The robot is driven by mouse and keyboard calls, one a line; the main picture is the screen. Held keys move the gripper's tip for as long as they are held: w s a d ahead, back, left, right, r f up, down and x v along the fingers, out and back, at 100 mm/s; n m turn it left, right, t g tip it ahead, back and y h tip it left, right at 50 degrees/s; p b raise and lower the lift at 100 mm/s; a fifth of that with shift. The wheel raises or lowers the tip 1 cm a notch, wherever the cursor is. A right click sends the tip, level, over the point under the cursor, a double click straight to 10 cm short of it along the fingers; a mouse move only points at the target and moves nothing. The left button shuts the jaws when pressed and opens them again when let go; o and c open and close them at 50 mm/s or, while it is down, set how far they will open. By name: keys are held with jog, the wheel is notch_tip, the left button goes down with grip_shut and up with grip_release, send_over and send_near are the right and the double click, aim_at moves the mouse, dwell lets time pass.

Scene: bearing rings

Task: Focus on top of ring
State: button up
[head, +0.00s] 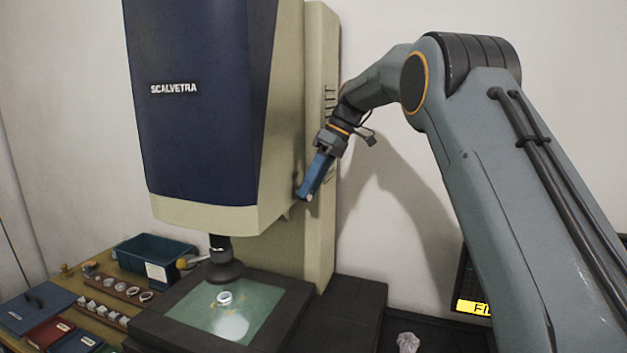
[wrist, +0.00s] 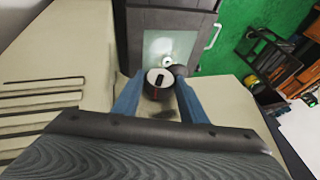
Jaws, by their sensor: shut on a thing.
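A small white ring (head: 224,297) lies on the lit glass stage (head: 190,312) of the measuring machine (head: 205,110), below the dark lens (head: 222,268). The ring also shows in the wrist view (wrist: 168,61), on the pale glass beyond my fingers. My gripper (head: 304,194) is at the right side of the machine's head, well above the stage. In the wrist view its blue fingers (wrist: 158,82) are on both sides of a round knob (wrist: 152,91) with a pale face and a black mark, and are shut on it. The knob is mostly hidden in the head view.
A blue bin (head: 150,256), a rack of small parts (head: 104,312) and several coloured boxes (head: 36,308) stand on the bench at left. A screen (head: 473,305) with a yellow label is partly hidden by my arm. A dark cart (wrist: 268,62) stands at right.

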jog(key=shift+a+g, duration=0.2)
jog(key=shift+g, duration=0.1)
jog(key=o, duration=1.1)
jog(key=shift+a, duration=0.2)
jog(key=shift+c, duration=0.2)
jog(key=shift+d, duration=0.25)
jog(key=b+v, duration=0.2)
jog(key=v, duration=0.5)
jog(key=shift+d+r, duration=0.3)
